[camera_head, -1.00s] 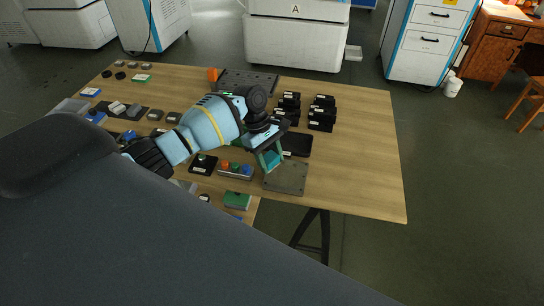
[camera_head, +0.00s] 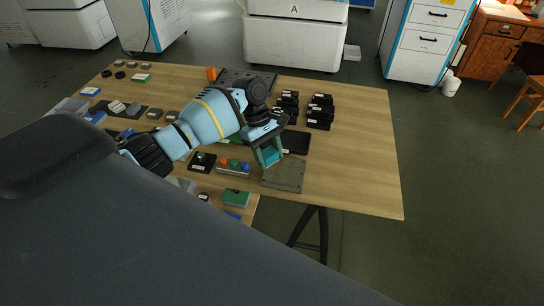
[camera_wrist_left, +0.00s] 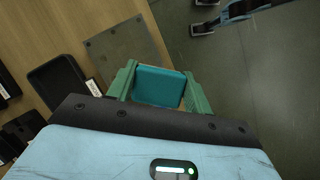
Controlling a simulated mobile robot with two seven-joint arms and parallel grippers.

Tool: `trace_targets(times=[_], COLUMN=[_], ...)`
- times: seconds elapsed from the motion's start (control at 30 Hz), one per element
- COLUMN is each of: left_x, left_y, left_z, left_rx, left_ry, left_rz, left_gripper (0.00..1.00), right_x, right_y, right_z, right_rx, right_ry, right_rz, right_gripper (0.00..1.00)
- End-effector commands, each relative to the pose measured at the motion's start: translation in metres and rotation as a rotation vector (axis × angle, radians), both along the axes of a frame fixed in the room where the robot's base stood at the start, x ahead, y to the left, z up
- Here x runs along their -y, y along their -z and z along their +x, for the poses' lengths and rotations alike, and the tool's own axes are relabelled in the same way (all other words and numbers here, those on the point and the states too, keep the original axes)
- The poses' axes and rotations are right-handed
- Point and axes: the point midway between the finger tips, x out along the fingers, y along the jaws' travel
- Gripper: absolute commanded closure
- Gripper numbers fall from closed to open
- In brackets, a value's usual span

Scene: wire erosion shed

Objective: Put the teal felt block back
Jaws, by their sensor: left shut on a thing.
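The teal felt block (camera_wrist_left: 159,87) is between the green fingers of my left gripper (camera_wrist_left: 160,92) in the left wrist view. The gripper is shut on it. In the head view my left gripper (camera_head: 268,155) is over the table beside the grey-brown plate (camera_head: 284,175), and the block is mostly hidden by the fingers. The plate also shows in the left wrist view (camera_wrist_left: 122,49), beyond and to the left of the block. My right gripper is in neither view.
The wooden table (camera_head: 355,150) is bare on its right side. A black tray (camera_head: 296,142) lies behind the plate, and several black boxes (camera_head: 320,112) stand further back. A grey holder with coloured knobs (camera_head: 233,169) is left of the plate. A green box (camera_head: 236,198) sits near the front edge.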

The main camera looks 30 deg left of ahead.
Motion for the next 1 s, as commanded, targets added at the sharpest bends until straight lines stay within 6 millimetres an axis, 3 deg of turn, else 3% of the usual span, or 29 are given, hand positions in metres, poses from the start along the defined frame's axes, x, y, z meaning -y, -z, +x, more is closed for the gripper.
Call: trace_targets(times=[0.3,0.5,0.7,1.0], left_x=[0.054,0.07,0.074,0.074], left_y=[0.018,0.023,0.024,0.024], left_z=[-0.095,-0.144,-0.161,-0.161], left_rx=[-0.001,-0.001,-0.001,-0.001], left_ry=[0.769,1.112,1.234,1.237], left_rz=[-0.001,-0.001,0.0,0.0], left_gripper=[0.68,0.68,0.68,0.68], right_x=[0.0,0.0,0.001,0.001], right_y=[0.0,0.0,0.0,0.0], right_z=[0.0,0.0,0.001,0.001], right_rx=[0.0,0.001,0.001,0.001], right_ry=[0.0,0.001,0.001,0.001], right_rz=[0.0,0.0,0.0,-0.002], right_gripper=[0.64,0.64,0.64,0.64])
